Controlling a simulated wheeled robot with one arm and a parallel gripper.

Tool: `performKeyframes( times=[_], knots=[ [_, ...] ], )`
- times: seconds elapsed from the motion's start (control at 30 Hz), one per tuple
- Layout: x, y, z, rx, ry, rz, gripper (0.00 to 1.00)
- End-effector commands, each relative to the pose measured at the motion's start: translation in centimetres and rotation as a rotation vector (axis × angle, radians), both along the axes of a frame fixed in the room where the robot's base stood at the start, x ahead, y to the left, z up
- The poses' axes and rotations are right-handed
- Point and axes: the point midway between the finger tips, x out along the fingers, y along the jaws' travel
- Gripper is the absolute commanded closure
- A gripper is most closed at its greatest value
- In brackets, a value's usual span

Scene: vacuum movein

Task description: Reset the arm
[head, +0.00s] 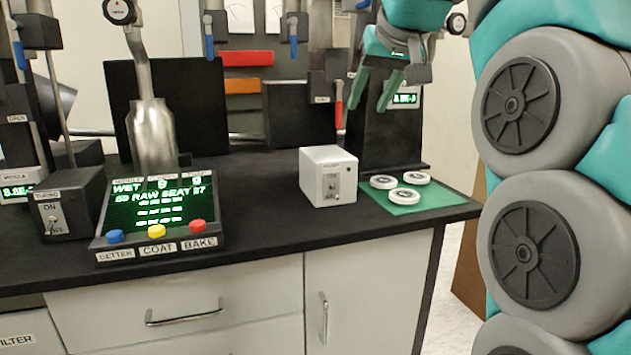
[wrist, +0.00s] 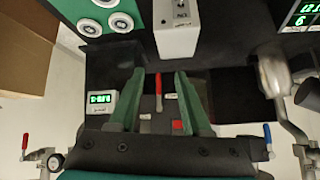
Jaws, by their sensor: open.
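My gripper (head: 376,91) hangs over the right part of the bench, pointing down with its green fingers apart. In the wrist view the gripper (wrist: 160,92) is open, with nothing between its fingertips. My teal and grey arm (head: 532,180) fills the right side of the head view. Below and right of the gripper, several white discs (head: 411,194) lie on a green mat (head: 440,201); the mat also shows at the top left of the wrist view (wrist: 66,8).
A white switch box (head: 328,176) stands left of the mat. A control panel (head: 157,215) with coloured buttons and a metal vessel (head: 153,135) stand further left. A red-handled valve lever (head: 338,104) is close left of the gripper. The front bench top is clear between panel and box.

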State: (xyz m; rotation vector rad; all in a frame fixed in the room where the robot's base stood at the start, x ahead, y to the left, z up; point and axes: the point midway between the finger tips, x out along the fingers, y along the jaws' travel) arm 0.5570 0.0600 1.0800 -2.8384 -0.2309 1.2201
Motion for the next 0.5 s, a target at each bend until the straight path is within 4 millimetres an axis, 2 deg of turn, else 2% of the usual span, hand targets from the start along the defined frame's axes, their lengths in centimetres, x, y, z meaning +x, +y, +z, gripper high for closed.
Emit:
performKeyframes(
  times=[0.27, 0.5],
  knots=[
    [-0.5, -0.1, -1.9, -0.014, 0.041, 0.001, 0.52],
    [-1.6, -0.3, -4.6, -0.03, 0.1, 0.003, 0.52]
  ],
)
